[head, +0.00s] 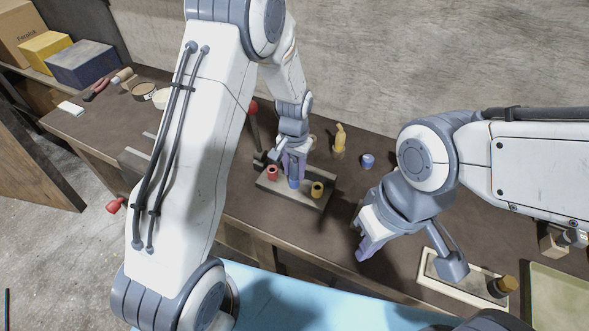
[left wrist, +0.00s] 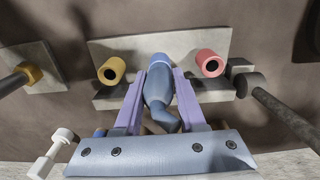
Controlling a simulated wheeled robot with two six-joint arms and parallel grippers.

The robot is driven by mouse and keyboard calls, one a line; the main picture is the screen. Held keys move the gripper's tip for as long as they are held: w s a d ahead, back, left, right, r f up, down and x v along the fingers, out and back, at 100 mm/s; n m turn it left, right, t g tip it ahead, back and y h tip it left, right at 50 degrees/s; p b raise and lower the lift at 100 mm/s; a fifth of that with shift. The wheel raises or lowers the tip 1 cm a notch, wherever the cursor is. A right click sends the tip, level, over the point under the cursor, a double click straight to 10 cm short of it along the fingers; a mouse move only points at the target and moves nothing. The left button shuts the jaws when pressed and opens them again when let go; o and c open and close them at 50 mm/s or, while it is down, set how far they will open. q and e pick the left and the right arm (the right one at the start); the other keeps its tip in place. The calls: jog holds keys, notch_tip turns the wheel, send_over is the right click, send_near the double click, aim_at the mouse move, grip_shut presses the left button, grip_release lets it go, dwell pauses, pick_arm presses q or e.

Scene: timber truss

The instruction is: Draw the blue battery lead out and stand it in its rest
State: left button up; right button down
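The blue battery lead (head: 294,182) stands in a grey block (head: 311,200), between a red socket (head: 272,172) and a yellow socket (head: 317,189). My left gripper (head: 293,166) is over the block, with its purple fingers on both sides of the lead. In the left wrist view the fingers press against the blue lead (left wrist: 158,86), with no clear gap. The lead's lower end is hidden at the block. A small blue cup-like piece (head: 368,160) stands on the bench to the right; I cannot tell whether it is the rest. My right gripper (head: 364,246) hangs over the bench, its fingertips partly hidden.
A yellow bottle-like object (head: 339,140) stands behind the block. A dark rod with a red knob (head: 252,108) is left of it. A pale-edged tray (head: 462,284) and a green tray (head: 560,292) lie at the right. Bare bench shows between block and right gripper.

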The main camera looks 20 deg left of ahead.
aim_at(296, 160)
pick_arm(q)
grip_shut()
jog(key=shift+r, duration=0.1)
jog(key=shift+r, duration=0.45)
jog(key=r, duration=0.1)
jog(key=r+b, duration=0.2)
jog(key=shift+s+d+r, duration=0.15)
jog(key=shift+d+r, duration=0.05)
jog(key=shift+d, duration=0.05)
jog(key=s+d+r+b, duration=0.2)
jog(key=s+d+r, duration=0.4)
jog(key=d, duration=0.3)
jog(key=shift+s+r+b, duration=0.15)
jog(key=shift+r+b, duration=0.15)
jog(key=shift+b, duration=0.1)
jog(key=shift+d, duration=0.1)
jog(key=shift+o, duration=0.4)
grip_release()
grip_shut()
